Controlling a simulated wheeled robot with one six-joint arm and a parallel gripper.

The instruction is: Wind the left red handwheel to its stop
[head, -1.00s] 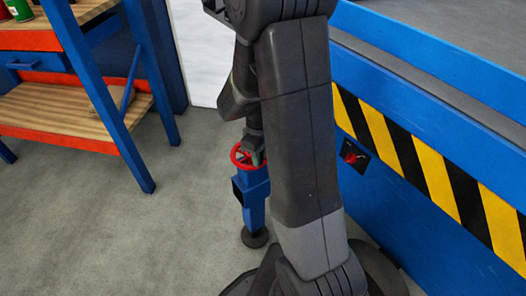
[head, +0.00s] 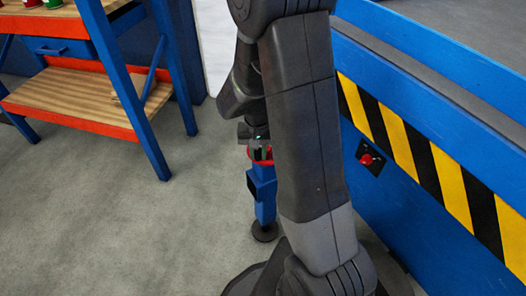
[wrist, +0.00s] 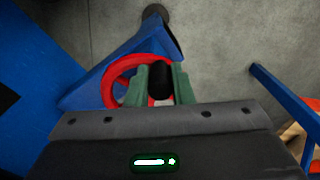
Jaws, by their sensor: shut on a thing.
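The red handwheel (wrist: 108,88) sits on a blue post in the wrist view, with the left part of its rim in sight. A black knob (wrist: 160,82) stands at the wheel between the green fingers of my gripper (wrist: 160,90), which is shut on it. In the head view only a little of the red handwheel (head: 258,161) shows below my gripper (head: 261,152). My arm and gripper hide the rest of the wheel there.
The blue post (head: 263,205) stands on a dark round foot (head: 264,232). A blue panel with hazard stripes (head: 405,150) and a red button (head: 366,160) is at right. A blue workbench (head: 135,75) is at left. Grey floor (head: 150,225) lies clear between.

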